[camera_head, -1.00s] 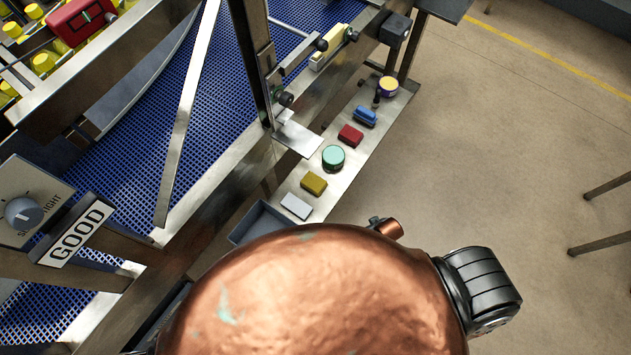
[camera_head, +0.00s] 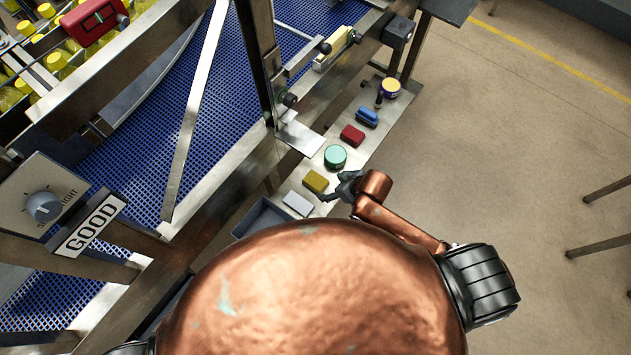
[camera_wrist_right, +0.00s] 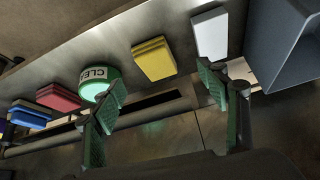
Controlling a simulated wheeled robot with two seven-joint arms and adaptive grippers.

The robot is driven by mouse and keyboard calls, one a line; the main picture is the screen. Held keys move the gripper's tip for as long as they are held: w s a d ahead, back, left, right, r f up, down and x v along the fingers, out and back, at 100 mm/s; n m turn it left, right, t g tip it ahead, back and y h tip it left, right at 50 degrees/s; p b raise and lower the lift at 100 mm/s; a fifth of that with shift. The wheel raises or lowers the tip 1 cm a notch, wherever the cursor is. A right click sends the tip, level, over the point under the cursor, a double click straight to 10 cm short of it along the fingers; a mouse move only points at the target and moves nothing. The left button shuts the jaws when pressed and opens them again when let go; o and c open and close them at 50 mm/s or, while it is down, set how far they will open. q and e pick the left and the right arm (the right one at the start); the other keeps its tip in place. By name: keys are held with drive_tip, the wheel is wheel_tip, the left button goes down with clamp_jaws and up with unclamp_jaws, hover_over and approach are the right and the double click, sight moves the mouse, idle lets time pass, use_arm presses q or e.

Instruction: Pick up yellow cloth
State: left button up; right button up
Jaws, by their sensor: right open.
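The yellow cloth (camera_head: 316,181) is a small folded block on the metal shelf, between a white cloth and a green-lidded tin. It also shows in the right wrist view (camera_wrist_right: 154,60), lying flat near the shelf's edge. My right gripper (camera_head: 340,190) is beside the shelf, just right of the yellow cloth. In the right wrist view its fingers (camera_wrist_right: 163,92) are spread and empty, and the cloth appears beyond the gap between them, apart from both. My left gripper is not in view.
On the shelf are the white cloth (camera_head: 297,203), the green tin (camera_head: 335,157), a red cloth (camera_head: 352,135), a blue cloth (camera_head: 367,117) and a yellow-topped tin (camera_head: 389,88). A grey bin (camera_head: 262,218) sits at the near end. A metal plate (camera_head: 300,138) overhangs the shelf's left side.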

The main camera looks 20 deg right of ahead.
sight(317, 181)
drive_tip(key=shift+n+g, duration=0.3)
drive_tip(key=shift+n, duration=0.5)
drive_tip(key=w+f, duration=0.1)
drive_tip(key=w, duration=0.1)
drive_tip(key=w+f, duration=0.1)
drive_tip(key=w, duration=0.1)
drive_tip(key=shift+a+f, duration=0.1)
drive_tip(key=shift+f, duration=0.25)
drive_tip(key=x, duration=0.2)
drive_tip(key=b+x, duration=0.1)
drive_tip(key=x, duration=0.4)
drive_tip(key=shift+w+a+f+b, duration=0.1)
drive_tip(key=shift+a+b, duration=0.2)
drive_tip(key=shift+a, duration=0.1)
drive_tip(key=c, duration=1.2)
